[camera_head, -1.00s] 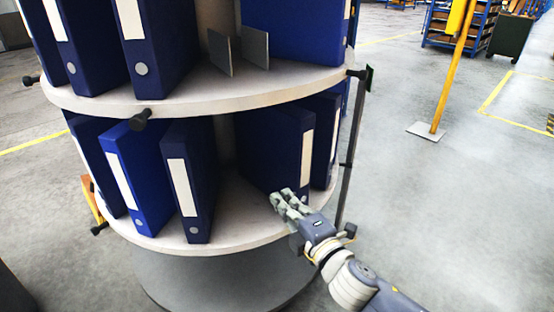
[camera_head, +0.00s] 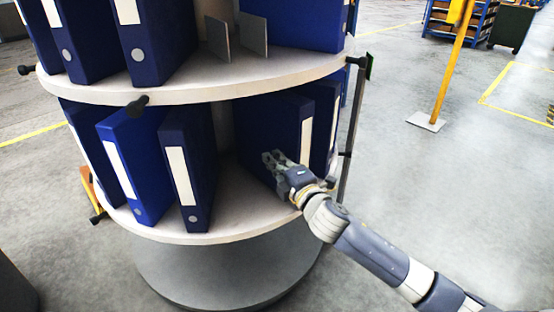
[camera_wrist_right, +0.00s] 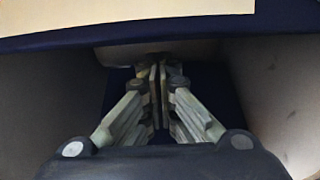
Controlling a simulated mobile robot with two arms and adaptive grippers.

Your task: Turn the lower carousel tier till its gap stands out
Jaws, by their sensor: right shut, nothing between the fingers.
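The lower carousel tier (camera_head: 240,218) is a round pale shelf with blue binders standing on it. A bright blue binder (camera_head: 145,140) and a dark blue binder (camera_head: 200,150) stand left of an empty gap. A wide dark blue binder (camera_head: 265,130) stands right of it. My right gripper (camera_head: 270,158) is at the gap, in front of the wide binder's side. Whether it touches is unclear. In the right wrist view the fingers (camera_wrist_right: 158,78) are shut together with nothing between them. My left gripper is not in view.
The upper tier (camera_head: 200,88) holds more binders and two grey dividers (camera_head: 253,35); black knobs (camera_head: 138,105) stick out from its rim. A dark upright post (camera_head: 350,150) stands at the carousel's right. A yellow post (camera_head: 448,75) stands farther right on open floor.

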